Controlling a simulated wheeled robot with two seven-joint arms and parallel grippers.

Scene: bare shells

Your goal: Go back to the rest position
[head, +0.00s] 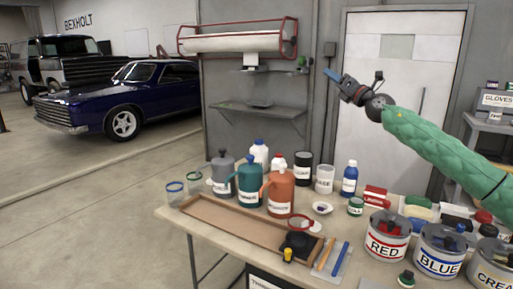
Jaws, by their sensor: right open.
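My right gripper (335,79) is at the end of my green-sleeved right arm, which comes in from the right edge. It is raised well above the table (218,238), in front of the pale door, and points up and to the left. Its jaws are open and hold nothing that I can see. It touches nothing in view. My left gripper and left arm are not in view.
The table holds a brown tray (222,221), several bottles and jugs such as the orange jug (281,193), and paint cans, including the red-labelled can (386,240) and blue-labelled can (438,255). Wall shelves (260,112) stand behind. Cars, one blue (125,98), are at left.

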